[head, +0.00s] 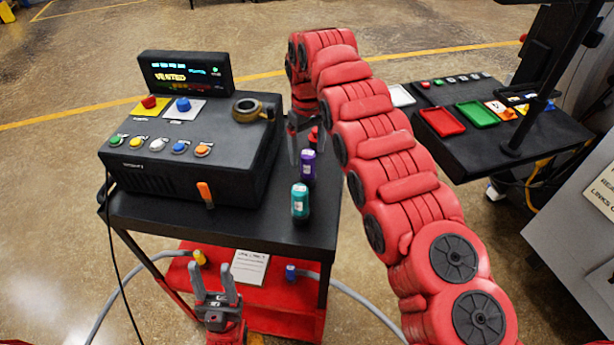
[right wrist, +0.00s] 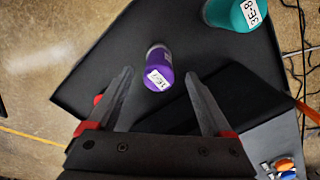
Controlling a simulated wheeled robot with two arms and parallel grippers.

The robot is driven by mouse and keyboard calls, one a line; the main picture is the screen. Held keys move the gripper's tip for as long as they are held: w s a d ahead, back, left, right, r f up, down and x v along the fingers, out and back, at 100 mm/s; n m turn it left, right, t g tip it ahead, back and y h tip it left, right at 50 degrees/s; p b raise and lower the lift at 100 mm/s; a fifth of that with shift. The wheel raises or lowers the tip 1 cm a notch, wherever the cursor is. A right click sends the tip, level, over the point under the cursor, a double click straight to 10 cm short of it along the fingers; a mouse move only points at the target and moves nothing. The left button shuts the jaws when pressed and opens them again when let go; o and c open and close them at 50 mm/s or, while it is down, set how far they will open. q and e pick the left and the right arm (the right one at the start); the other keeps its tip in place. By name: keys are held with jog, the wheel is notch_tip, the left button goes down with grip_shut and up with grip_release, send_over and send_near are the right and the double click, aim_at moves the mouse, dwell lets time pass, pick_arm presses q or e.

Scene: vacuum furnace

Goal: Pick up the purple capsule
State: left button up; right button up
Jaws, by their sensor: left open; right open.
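The purple capsule (head: 308,167) stands upright on the black cart top, to the right of the control box. It has a white label, seen in the right wrist view (right wrist: 159,62). My right gripper (head: 300,150) reaches over from behind it, pointing down, and is open. In the right wrist view the capsule shows between the two fingertips (right wrist: 159,73), with a gap on each side. Depth between fingers and capsule is hard to tell. My left gripper (head: 216,284) is open and empty, low in front of the cart.
A teal capsule (head: 300,204) stands close in front of the purple one; it also shows in the right wrist view (right wrist: 234,12). A side table (head: 545,135) with coloured trays is at right.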

aim_at(308, 170)
jog(key=shift+d+f+p, duration=0.15)
jog(key=shift+f+p, duration=0.25)
jog(key=shift+f, duration=0.1)
jog(key=shift+s+f, duration=0.15)
jog(key=shift+f, duration=0.4)
notch_tip(308, 170, down, 5)
jog(key=p, duration=0.3)
jog(key=shift+r+p, duration=0.1)
jog(key=shift+p, duration=0.3)
jog(key=shift+f, duration=0.25)
jog(key=shift+w, duration=0.2)
jog(key=shift+c, duration=0.2)
grip_shut()
